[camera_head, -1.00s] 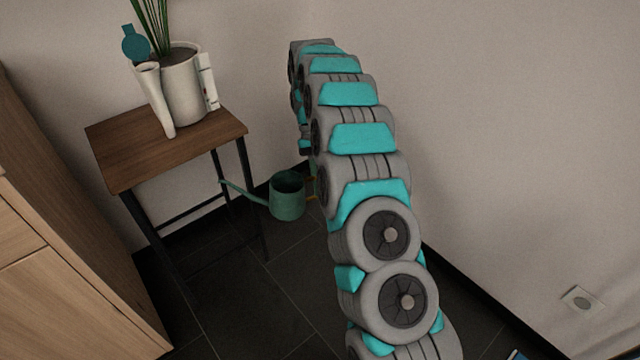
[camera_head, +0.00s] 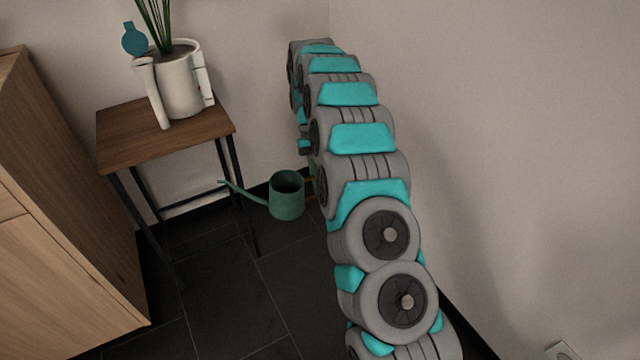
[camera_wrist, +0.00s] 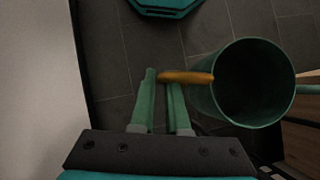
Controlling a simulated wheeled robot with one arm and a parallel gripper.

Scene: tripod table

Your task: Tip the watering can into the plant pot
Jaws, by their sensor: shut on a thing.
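A green watering can (camera_head: 287,200) hangs upright in the air to the right of the table, lower than its top, with its spout pointing left. It also shows in the wrist view (camera_wrist: 206,101), where its open mouth looks dark inside. My gripper (camera_wrist: 165,80) is shut on the can's orange-brown handle; in the head view my arm hides most of the gripper. A white plant pot (camera_head: 182,92) with dark soil and long green leaves stands on the wooden tripod table (camera_head: 130,137). The can is apart from the pot and the table.
A white tapered object (camera_head: 154,95) stands against the pot's left front, and a small white piece (camera_head: 203,80) is at its right. A teal round thing (camera_head: 134,39) is by the leaves. A wooden cabinet (camera_head: 70,210) stands left. Walls close in behind and right.

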